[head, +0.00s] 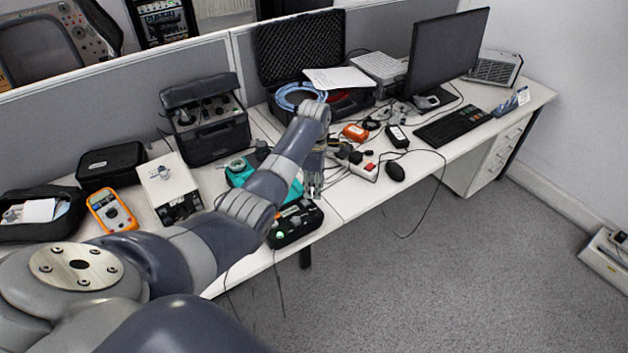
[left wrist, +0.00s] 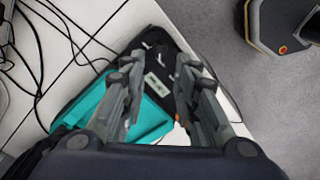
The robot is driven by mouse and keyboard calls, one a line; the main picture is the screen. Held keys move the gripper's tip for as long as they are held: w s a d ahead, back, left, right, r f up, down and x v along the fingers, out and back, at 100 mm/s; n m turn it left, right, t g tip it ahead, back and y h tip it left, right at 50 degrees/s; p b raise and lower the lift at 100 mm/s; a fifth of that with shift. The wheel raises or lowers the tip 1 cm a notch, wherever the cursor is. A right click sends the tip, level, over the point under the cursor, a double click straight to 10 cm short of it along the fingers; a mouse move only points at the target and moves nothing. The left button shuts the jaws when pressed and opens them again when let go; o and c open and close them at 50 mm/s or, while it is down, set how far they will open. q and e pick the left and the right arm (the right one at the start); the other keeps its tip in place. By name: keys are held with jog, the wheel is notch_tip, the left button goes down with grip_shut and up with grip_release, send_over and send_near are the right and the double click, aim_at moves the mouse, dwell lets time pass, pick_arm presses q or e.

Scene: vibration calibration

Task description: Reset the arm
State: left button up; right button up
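My left arm reaches from the lower left across the desk in the head view, bent at the elbow. My left gripper (head: 314,178) points down over the front part of the desk, above a black device with knobs (head: 294,224) beside a teal case (head: 240,172). In the left wrist view the two fingers of my left gripper (left wrist: 160,62) are apart with nothing between them. The black device (left wrist: 157,50) and the teal case (left wrist: 95,108) lie below them. The arm hides part of the teal case in the head view. My right gripper does not show.
The white desk (head: 350,201) carries a monitor (head: 446,50), a keyboard (head: 453,126), a mouse (head: 394,171), an open black case (head: 297,45), an orange multimeter (head: 111,210) and loose cables. A grey partition (head: 120,95) stands behind. The carpet (head: 480,270) in front is clear.

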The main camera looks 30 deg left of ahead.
pick_arm(q)
jog(key=shift+r, duration=0.95)
